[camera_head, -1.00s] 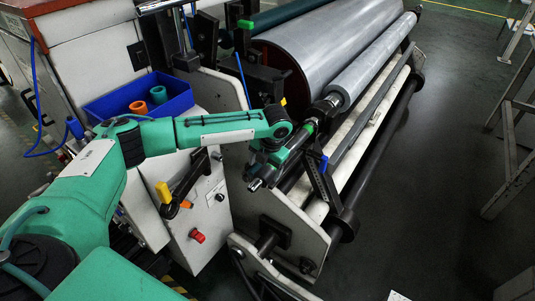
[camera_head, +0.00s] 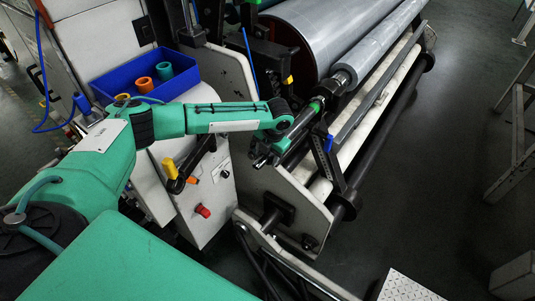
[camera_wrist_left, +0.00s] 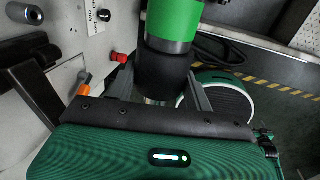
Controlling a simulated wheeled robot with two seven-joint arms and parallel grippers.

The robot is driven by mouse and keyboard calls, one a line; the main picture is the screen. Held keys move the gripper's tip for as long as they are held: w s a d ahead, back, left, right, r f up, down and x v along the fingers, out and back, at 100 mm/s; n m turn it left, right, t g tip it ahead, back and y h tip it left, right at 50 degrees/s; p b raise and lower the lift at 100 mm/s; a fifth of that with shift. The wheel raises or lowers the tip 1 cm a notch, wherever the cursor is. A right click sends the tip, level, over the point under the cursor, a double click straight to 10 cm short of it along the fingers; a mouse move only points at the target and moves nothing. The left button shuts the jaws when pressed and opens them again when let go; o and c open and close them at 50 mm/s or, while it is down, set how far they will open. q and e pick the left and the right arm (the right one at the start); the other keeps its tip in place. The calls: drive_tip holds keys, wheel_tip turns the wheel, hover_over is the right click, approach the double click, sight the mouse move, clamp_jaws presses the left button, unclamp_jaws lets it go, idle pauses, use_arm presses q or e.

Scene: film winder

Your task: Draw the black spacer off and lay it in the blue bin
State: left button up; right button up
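In the head view my left gripper (camera_head: 268,152) is at the near end of the shaft and partly hides the spacer. The blue bin (camera_head: 185,79) stands on the machine to the left. My right gripper is not in view.
The bin holds orange (camera_head: 145,85) and teal (camera_head: 165,70) rings. A large grey roller (camera_head: 325,35) lies behind the shaft. A bracket with a blue handle (camera_head: 329,143) stands just right of my gripper. A yellow-handled lever (camera_head: 169,168) and red knob (camera_head: 203,211) are below my arm.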

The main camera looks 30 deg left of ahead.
sight(255, 166)
use_arm(q)
drive_tip(key=shift+o, duration=1)
drive_tip(key=c, duration=0.3)
drive_tip(key=shift+s+r+p, duration=0.2)
drive_tip(key=shift+s+p, duration=0.1)
drive_tip(key=shift+p, duration=0.2)
drive_tip(key=s+p, duration=0.1)
drive_tip(key=s, duration=0.1)
drive_tip(key=s+p, duration=0.2)
drive_tip(key=s+a+p, duration=0.1)
drive_tip(key=p, duration=0.1)
drive_tip(key=shift+s, duration=0.4)
drive_tip(key=s+p, duration=0.4)
drive_tip(key=s, duration=0.2)
drive_tip(key=shift+s+a+f+p, duration=0.15)
drive_tip(key=shift+s+a+p, duration=0.1)
drive_tip(key=shift+a+p, duration=0.1)
